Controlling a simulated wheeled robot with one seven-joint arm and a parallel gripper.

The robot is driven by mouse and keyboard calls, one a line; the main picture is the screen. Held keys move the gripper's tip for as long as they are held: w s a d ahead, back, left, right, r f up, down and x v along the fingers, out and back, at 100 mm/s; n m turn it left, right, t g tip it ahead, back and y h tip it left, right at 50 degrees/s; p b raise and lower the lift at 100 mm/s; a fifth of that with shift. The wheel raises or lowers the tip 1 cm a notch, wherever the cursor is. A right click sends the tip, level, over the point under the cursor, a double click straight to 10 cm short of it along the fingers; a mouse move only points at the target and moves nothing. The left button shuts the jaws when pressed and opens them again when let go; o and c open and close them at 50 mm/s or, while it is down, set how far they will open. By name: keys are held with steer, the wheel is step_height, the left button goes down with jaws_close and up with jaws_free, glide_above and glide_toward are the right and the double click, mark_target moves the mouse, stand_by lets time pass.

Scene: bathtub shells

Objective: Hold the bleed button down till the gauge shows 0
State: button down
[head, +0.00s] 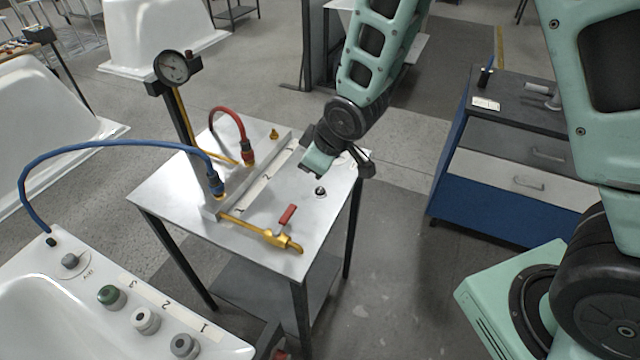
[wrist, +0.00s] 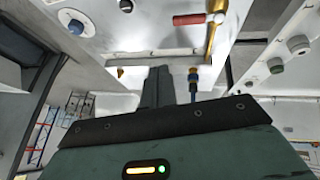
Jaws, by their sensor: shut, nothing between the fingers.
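The gauge (head: 172,67), a round dial on a dark post, stands at the back left of the white table; its reading is too small to tell. A small dark button (head: 320,192) in a pale ring sits on the table's right part; a small dark knob also shows in the wrist view (wrist: 125,5). A round blue button (wrist: 72,20) in a pale ring is at the wrist view's upper left. I cannot tell which is the bleed button. My gripper (head: 312,166) is shut and empty above the table, behind the dark button; its fingers (wrist: 158,78) appear apart from both buttons.
A brass valve with a red handle (head: 287,214) lies near the table's front edge. A red hose (head: 228,110) and a blue hose (head: 110,143) join the manifold. A tub with several knobs (head: 145,320) is at lower left, a drawer cabinet (head: 500,150) at right.

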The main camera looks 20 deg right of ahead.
mark_target(323, 192)
steer(key=w+d+f+n+t+y+p, duration=0.2)
steer(key=w+d+f+n+p, duration=0.1)
steer(key=w, duration=0.5)
step_height(323, 192, down, 4)
steer(key=d+n, duration=0.1)
steer(key=d, duration=0.1)
steer(key=shift+w+d+r+n+t, duration=0.2)
steer(key=shift+d+r+n+t, duration=0.05)
steer(key=shift+d+n+t, duration=0.15)
step_height(323, 192, down, 9)
steer(key=b, duration=0.6)
steer(key=shift+r+b, duration=0.1)
steer(key=shift+b, duration=0.2)
stand_by(1.1)
steer(key=shift+f+b, duration=0.4)
steer(key=shift+f+b, duration=0.4)
steer(key=shift+f, duration=0.05)
stand_by(1.6)
steer(key=shift+r, duration=0.15)
stand_by(0.7)
steer(key=shift+r+p, duration=0.6)
steer(key=shift+r, duration=0.15)
